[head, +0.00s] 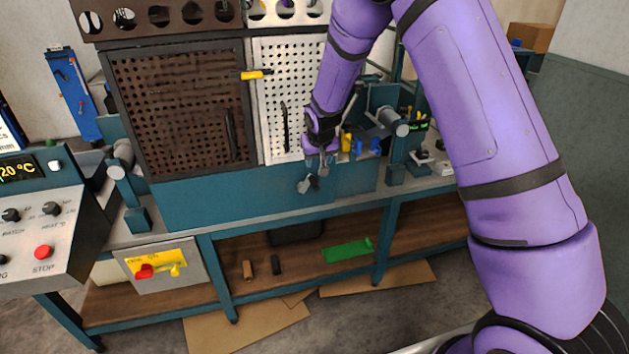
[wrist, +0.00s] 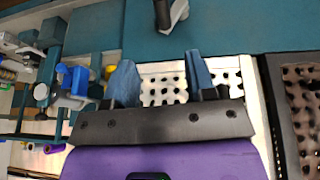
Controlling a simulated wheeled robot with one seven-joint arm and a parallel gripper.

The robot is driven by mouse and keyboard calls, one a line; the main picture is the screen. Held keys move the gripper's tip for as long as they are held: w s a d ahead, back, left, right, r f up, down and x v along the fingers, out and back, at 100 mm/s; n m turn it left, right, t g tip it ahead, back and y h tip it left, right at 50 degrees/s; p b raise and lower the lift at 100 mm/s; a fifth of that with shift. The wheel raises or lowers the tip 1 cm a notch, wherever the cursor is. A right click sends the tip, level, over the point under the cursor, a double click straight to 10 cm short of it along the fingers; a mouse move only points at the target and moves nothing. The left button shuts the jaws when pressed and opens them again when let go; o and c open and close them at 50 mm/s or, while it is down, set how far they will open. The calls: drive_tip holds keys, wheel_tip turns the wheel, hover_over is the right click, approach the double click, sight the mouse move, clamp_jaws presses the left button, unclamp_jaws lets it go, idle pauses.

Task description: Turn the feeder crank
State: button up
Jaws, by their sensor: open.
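A small grey crank (head: 308,184) with a dark handle is on the teal front of the bench, just below the white perforated panel; I take it for the feeder crank. In the wrist view, the crank (wrist: 180,12) shows at the top edge, partly cut off, its black grip beside a light metal arm. My gripper (head: 320,162) is just above the crank in the head view. In the wrist view my gripper (wrist: 162,76) has its two bluish fingers apart, with only the perforated panel seen between them. The crank appears beyond the fingertips, not between them.
A brown perforated panel (head: 180,115) stands left of the white perforated panel (head: 285,70). Blue and yellow fittings (head: 358,145) and a grey cylinder (head: 393,121) crowd the right side. A switch box (head: 190,277) with a red knob hangs at lower left. The teal front left of the crank is clear.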

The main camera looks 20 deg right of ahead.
sight(314, 181)
drive_tip(key=x, duration=1.3)
drive_tip(key=shift+s+a, duration=0.1)
drive_tip(key=shift+a, duration=0.1)
clamp_jaws()
